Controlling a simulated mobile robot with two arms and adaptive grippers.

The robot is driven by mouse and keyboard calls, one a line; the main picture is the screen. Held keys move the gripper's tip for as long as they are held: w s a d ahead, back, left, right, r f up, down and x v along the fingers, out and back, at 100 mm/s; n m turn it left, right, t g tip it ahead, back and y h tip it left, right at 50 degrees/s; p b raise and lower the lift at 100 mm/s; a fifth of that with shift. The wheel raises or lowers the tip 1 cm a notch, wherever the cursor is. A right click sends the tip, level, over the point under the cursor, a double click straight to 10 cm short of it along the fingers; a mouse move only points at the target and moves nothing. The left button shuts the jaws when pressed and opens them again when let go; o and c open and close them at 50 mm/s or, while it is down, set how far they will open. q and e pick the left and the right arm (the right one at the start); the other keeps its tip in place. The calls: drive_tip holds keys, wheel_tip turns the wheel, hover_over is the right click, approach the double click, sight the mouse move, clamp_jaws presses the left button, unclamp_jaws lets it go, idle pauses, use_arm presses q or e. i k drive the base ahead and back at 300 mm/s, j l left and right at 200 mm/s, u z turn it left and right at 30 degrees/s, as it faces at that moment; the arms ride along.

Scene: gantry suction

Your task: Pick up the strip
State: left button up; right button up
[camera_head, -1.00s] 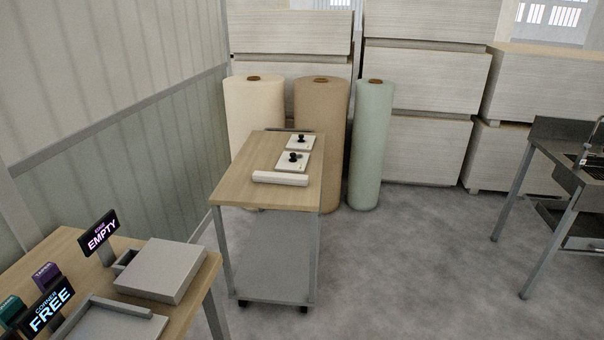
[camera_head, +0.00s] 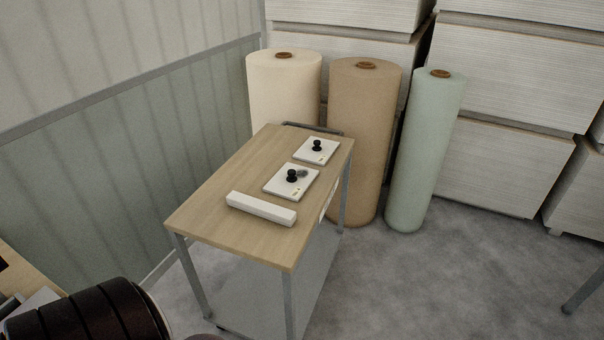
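A white strip (camera_head: 261,208), a long narrow bar, lies on the wooden top of a cart (camera_head: 225,233), near its front edge. Neither gripper shows in the head view. A dark ribbed part of my own arm shows at the bottom left, away from the cart.
Tall rolls stand behind the cart: cream (camera_head: 279,95), brown (camera_head: 362,130) and pale green (camera_head: 423,150). Stacked pale boards (camera_head: 505,110) fill the back. A wooden table (camera_head: 35,271) edges in at the left. Grey floor (camera_head: 440,280) is open at the right.

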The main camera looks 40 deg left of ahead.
sight(267, 210)
drive_tip(key=i+l+u, duration=0.1)
drive_tip(key=i+u, duration=0.25)
drive_tip(key=i+l+u, duration=0.3)
drive_tip(key=i, duration=0.25)
drive_tip(key=i+l+u, duration=0.2)
drive_tip(key=i+u, duration=0.15)
drive_tip(key=i, duration=0.1)
